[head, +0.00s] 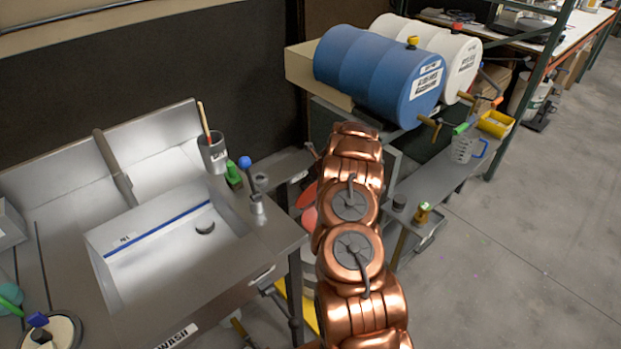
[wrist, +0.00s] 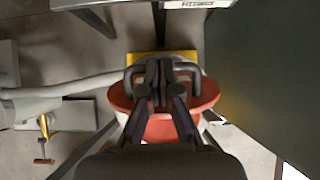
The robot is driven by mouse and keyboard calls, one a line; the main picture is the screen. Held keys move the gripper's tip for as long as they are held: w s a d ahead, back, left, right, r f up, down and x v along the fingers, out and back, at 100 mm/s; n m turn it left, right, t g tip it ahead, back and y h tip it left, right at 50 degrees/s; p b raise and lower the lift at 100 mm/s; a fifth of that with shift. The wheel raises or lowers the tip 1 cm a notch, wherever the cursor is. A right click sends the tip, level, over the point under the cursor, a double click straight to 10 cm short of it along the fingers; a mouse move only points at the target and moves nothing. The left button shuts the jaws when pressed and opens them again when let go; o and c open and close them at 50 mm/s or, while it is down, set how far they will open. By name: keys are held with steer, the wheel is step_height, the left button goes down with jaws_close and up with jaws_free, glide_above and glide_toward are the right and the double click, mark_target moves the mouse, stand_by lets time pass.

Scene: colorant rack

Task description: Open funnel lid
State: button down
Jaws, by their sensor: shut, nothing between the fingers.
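The red round funnel lid (wrist: 207,95) is in the middle of the wrist view, below and behind my fingers. A lighter red part (wrist: 160,131) shows between my finger links; I cannot tell whether it is the lid or the funnel body. My gripper (wrist: 159,68) is shut and empty, with its tips over the far part of the red round. I cannot tell whether the fingers touch it. In the head view, a slice of the red funnel (head: 308,203) shows left of my arm, which hides the rest and my gripper.
A steel sink (head: 165,245) stands at the left. A blue drum (head: 375,75) and a white drum (head: 455,55) lie on a rack at the back. A measuring jug (head: 465,150) stands on the shelf below. The floor (head: 530,230) at the right is clear.

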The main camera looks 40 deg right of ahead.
steer(key=shift+w+p, duration=0.3)
steer(key=shift+w, duration=0.05)
steer(key=shift+r, duration=0.1)
stand_by(0.5)
steer(key=p+v, duration=0.2)
steer(key=v, duration=0.1)
steer(key=w+p+v, duration=0.1)
steer(key=v, duration=0.2)
steer(key=r+p+v, duration=0.1)
steer(key=p+v, duration=0.1)
steer(key=v, duration=0.1)
steer(key=shift+w+r+p, duration=0.1)
steer(key=shift+r+p, duration=0.2)
steer(key=shift+r, duration=0.1)
steer(key=shift+f, duration=0.1)
